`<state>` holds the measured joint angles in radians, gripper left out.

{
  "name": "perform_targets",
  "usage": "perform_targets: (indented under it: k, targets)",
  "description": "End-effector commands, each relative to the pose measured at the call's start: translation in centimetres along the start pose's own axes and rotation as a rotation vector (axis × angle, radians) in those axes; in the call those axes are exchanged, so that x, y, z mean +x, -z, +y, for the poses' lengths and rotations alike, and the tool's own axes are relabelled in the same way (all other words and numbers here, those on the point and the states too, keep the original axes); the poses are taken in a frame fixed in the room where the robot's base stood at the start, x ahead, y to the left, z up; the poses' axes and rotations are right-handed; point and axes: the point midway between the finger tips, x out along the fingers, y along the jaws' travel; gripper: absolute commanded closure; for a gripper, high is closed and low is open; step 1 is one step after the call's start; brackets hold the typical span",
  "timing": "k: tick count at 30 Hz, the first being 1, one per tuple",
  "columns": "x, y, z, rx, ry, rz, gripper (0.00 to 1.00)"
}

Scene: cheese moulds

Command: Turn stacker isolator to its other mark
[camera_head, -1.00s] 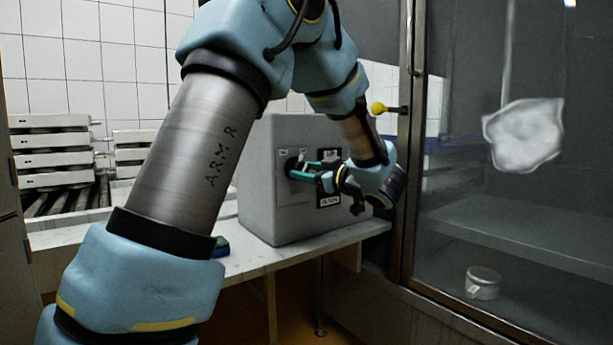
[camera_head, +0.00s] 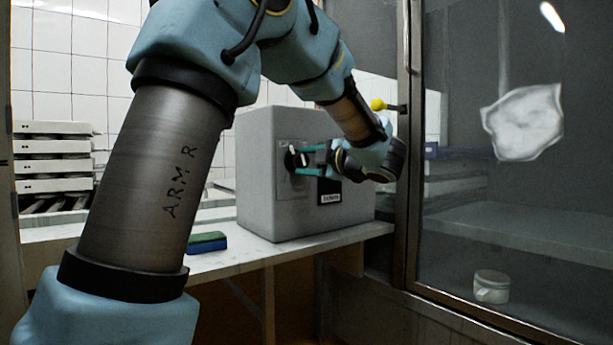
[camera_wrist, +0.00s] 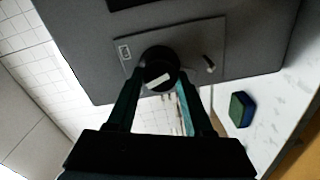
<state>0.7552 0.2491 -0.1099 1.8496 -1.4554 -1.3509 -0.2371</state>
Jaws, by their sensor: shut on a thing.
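The stacker isolator is a round black knob (camera_head: 292,160) on a plate on the front of the grey box (camera_head: 262,190). In the wrist view the knob (camera_wrist: 159,66) carries a white bar (camera_wrist: 160,80) across its face. My gripper (camera_head: 307,160) has its teal fingers closed on the knob from either side; the fingertips (camera_wrist: 158,84) also show in the wrist view. I cannot read the mark.
A blue-green sponge (camera_head: 207,242) lies on the white bench (camera_head: 230,262) left of the box. White stacked moulds (camera_head: 52,165) stand at the back left. A glass door with a dark frame (camera_head: 402,200) and a yellow-knobbed lever (camera_head: 378,105) are close on the right.

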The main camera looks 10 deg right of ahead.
Motion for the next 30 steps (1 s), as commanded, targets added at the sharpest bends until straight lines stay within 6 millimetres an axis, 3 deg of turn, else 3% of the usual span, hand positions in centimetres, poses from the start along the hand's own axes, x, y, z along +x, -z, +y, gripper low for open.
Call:
perform_targets:
  k: [1,15,30]
  targets:
    - [-0.02,-0.18,-0.69,-0.043,0.002,-0.002,1.00]
    - [-0.01,-0.08,-0.49,-0.374,0.005,-0.016,1.00]
    - [-0.02,-0.03,-0.24,-0.464,0.007,-0.020,1.00]
